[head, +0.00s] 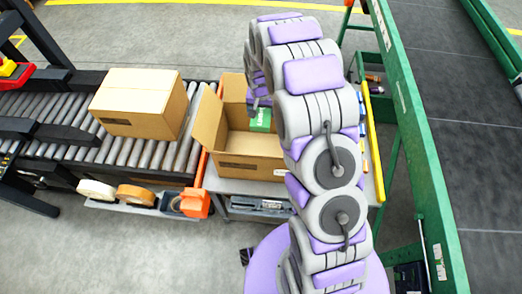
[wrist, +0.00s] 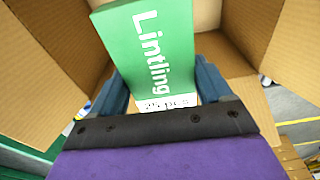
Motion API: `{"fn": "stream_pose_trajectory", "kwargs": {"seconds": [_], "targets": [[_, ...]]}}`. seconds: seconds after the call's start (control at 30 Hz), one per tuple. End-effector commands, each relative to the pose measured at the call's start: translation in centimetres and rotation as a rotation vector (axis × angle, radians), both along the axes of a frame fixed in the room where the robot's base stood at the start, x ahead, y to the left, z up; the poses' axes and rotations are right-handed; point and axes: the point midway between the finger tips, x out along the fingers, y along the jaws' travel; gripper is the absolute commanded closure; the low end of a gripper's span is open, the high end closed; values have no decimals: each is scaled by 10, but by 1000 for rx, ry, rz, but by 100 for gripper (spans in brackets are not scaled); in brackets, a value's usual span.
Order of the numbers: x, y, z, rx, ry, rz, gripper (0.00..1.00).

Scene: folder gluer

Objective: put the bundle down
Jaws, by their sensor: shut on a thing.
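The bundle (wrist: 150,45) is a green block with "Lintling" and a "25 pcs" label on its face. In the wrist view my gripper (wrist: 162,88) is shut on it, with one finger at each side. The bundle also shows as a small green patch in the head view (head: 261,120), inside the open cardboard box (head: 250,144). Box walls and flaps surround the bundle in the wrist view. My arm hides the box's right part in the head view. I cannot tell whether the bundle touches the box floor.
The open box stands on a grey bench (head: 225,185). A closed carton (head: 138,101) sits on the roller conveyor (head: 60,135) at the left. Tape rolls (head: 135,194) lie in a tray in front. A green machine frame (head: 425,150) runs along the right side.

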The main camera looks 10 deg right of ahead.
Motion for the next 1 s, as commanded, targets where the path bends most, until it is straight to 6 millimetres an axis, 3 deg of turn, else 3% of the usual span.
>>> {"fn": "stream_pose_trajectory", "kwargs": {"seconds": [0.1, 0.7, 0.9, 1.0], "targets": [[-1, -1, -34, 0, 4, 1, 57], [-1, -1, -180, 0, 2, 2, 57], [0, -1, -213, 1, 1, 2, 57], [-1, -1, -220, 1, 1, 2, 57]]}}
